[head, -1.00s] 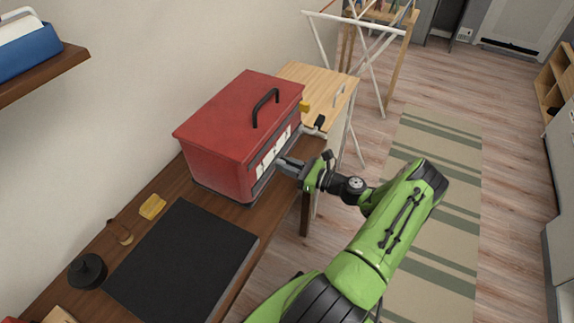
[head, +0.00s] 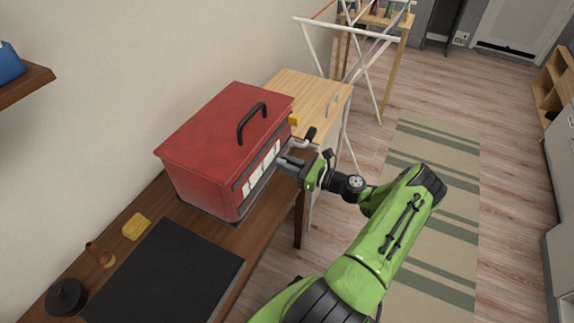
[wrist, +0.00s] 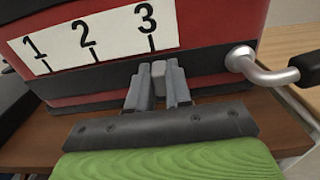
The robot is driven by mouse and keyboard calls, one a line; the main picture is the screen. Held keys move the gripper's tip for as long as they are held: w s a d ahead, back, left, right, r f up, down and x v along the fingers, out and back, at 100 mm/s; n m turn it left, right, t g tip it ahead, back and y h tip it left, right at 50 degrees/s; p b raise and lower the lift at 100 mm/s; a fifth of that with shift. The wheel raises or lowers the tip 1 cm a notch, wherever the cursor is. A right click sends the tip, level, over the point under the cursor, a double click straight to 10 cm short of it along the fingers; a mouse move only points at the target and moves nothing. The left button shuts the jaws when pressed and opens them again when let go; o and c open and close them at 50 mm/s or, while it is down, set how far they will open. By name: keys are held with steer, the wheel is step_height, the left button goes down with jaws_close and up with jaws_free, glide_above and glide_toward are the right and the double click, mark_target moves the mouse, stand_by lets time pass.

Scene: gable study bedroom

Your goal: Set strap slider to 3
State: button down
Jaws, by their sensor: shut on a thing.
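The red box (head: 215,150) with a black handle (head: 252,122) stands on the brown desk. Its front has a white scale (wrist: 110,35) marked 1, 2 and 3 with short ticks, above a dark strap (wrist: 95,80). The small grey strap slider (wrist: 159,72) sits on the strap just below the 3 tick, roughly in line with it or slightly to its right. My gripper (wrist: 158,88) is shut on the slider, one finger on each side. In the head view my gripper (head: 283,161) is at the right part of the box front, and its fingers hide the slider.
A metal crank with a black grip (wrist: 262,70) sticks out close to the right of my gripper. A black mat (head: 165,275), a yellow sponge-like block (head: 136,227) and a dark round object (head: 65,296) lie on the desk. A drying rack (head: 345,30) stands behind.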

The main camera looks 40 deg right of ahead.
steer(key=shift+s+a, duration=0.15)
steer(key=shift+a, duration=0.15)
steer(key=c, duration=1)
jaws_free()
steer(key=shift+d, duration=0.1)
steer(key=shift+c, duration=0.2)
steer(key=p+v, duration=0.1)
steer(key=v, duration=1.4)
steer(key=shift+s+p, duration=0.35)
steer(key=shift+d, duration=0.1)
